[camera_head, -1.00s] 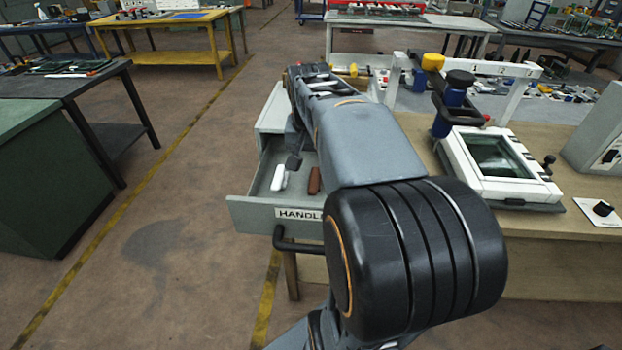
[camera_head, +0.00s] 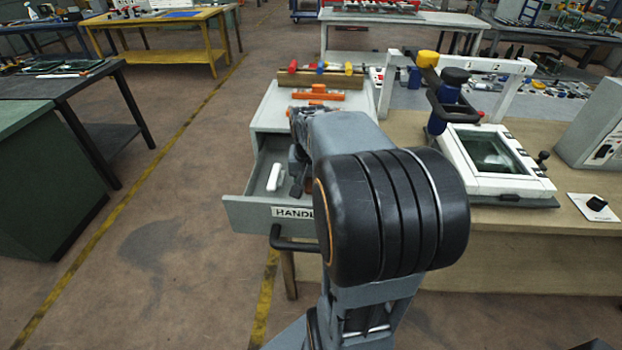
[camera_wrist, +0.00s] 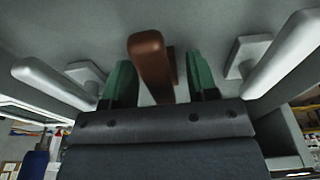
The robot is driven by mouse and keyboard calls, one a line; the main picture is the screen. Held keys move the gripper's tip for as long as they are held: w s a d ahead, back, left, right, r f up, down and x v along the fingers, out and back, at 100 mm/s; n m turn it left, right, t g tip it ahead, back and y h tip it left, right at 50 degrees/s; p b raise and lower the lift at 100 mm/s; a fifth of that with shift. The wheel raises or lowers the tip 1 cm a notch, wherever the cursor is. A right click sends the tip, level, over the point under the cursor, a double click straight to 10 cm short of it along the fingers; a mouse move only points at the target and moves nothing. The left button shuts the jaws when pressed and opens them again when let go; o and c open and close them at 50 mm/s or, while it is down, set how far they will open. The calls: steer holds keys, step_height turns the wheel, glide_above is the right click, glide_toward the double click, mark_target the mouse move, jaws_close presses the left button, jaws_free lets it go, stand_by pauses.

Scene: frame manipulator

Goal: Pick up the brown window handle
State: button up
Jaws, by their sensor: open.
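The brown window handle (camera_wrist: 152,62) shows in the wrist view between the two green fingers of my gripper (camera_wrist: 157,78). The fingers stand apart on either side of it, and I cannot tell whether they touch it. In the head view my gripper (camera_head: 300,180) is down inside the open drawer (camera_head: 250,212) labelled "HANDL…". My arm hides most or all of the brown handle there. A white handle (camera_head: 274,177) lies in the drawer to the left of my gripper. In the wrist view, white handles show on the left (camera_wrist: 55,82) and right (camera_wrist: 285,60).
The grey cabinet (camera_head: 270,115) holding the drawer stands at the left end of the wooden bench (camera_head: 400,135). An orange tool (camera_head: 318,93) lies on top of it. A white window frame (camera_head: 492,162) lies on the bench to the right. The floor left of the drawer is clear.

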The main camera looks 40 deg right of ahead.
steer(key=shift+c, duration=0.2)
steer(key=c, duration=0.8)
steer(key=shift+r, duration=0.15)
